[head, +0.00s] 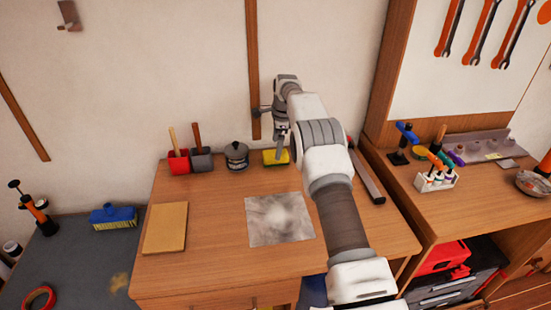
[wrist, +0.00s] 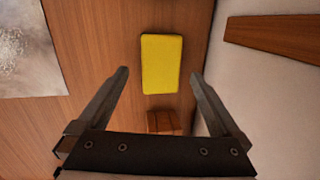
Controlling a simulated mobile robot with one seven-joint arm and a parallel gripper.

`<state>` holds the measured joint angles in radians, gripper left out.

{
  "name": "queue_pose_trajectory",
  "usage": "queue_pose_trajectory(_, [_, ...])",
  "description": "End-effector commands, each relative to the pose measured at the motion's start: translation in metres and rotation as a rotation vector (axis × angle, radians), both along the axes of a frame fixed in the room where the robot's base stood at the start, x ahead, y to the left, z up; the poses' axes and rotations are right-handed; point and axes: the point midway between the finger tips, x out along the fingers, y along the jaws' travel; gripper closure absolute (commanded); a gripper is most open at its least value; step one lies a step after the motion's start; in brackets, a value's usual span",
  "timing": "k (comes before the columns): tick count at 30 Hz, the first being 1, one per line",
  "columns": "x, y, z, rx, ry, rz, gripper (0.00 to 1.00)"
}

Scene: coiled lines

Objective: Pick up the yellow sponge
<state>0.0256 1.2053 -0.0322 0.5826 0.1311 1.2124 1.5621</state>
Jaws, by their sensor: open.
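The yellow sponge (head: 270,157) lies on the wooden table near the back wall in the head view, partly hidden by my gripper. In the wrist view the sponge (wrist: 160,64) lies flat, just beyond the fingertips and roughly centred between them. My gripper (head: 283,150) is over the sponge's right part in the head view. In the wrist view my gripper (wrist: 159,74) is open and empty, with its fingers to the left and right of the sponge's near end. I cannot tell the exact height of the fingers above it.
A metal pot (head: 236,156) stands left of the sponge, beside a grey holder (head: 201,161) and a red holder (head: 178,162). A grey patterned sheet (head: 279,219) lies in front. A small brown block (wrist: 162,122) shows between the fingers in the wrist view.

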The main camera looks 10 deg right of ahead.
Motion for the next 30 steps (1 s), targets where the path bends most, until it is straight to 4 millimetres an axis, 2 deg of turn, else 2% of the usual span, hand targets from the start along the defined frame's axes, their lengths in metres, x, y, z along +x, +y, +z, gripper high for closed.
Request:
queue_pose_trajectory(1, [0.001, 0.000, -0.009, 0.000, 0.002, 0.000, 0.00])
queue_pose_trajectory(7, [0.006, 0.002, -0.033, 0.000, 0.001, -0.001, 0.00])
queue_pose_trajectory(16, [0.007, 0.002, -0.038, 0.000, -0.001, -0.001, 0.00])
queue_pose_trajectory(17, [0.007, 0.002, -0.038, 0.000, -0.001, -0.001, 0.04])
queue_pose_trajectory(27, [0.007, 0.002, -0.038, 0.000, 0.000, 0.000, 0.65])
queue_pose_trajectory(29, [0.007, 0.002, -0.038, 0.000, 0.000, 0.000, 0.76])
queue_pose_trajectory(30, [0.007, 0.002, -0.037, 0.000, 0.000, 0.000, 0.77])
